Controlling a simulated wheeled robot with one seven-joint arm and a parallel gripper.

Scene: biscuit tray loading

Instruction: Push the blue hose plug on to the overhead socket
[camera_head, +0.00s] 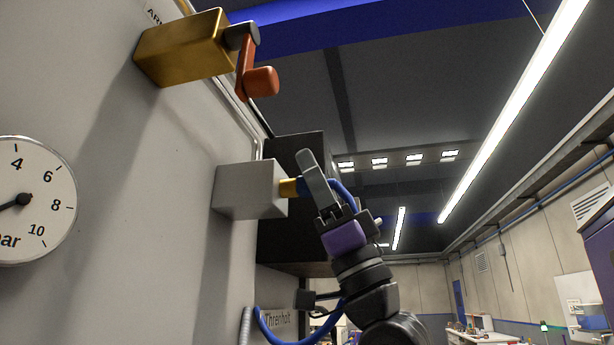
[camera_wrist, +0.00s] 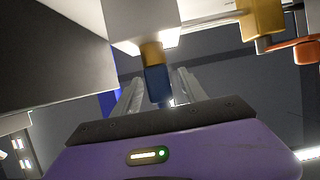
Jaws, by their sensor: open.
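The overhead socket is a brass stub (camera_head: 288,187) on a grey block (camera_head: 240,195) fixed to the panel; the stub also shows in the wrist view (camera_wrist: 151,54). The blue hose plug (camera_wrist: 157,84) meets the end of the brass stub in line with it, with no gap visible; how deep it sits I cannot tell. In the head view the plug is mostly hidden behind a finger. My gripper (camera_head: 307,164) is at the plug. In the wrist view my gripper's fingers (camera_wrist: 158,79) stand open, one on each side of the plug, with space beside it.
A brass block (camera_head: 185,48) with a red-orange lever (camera_head: 258,80) sticks out above the socket. A pressure gauge (camera_head: 30,200) is on the panel at left. The blue hose (camera_head: 282,338) loops below. A dark box (camera_head: 290,235) stands behind the socket. Open room lies to the right.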

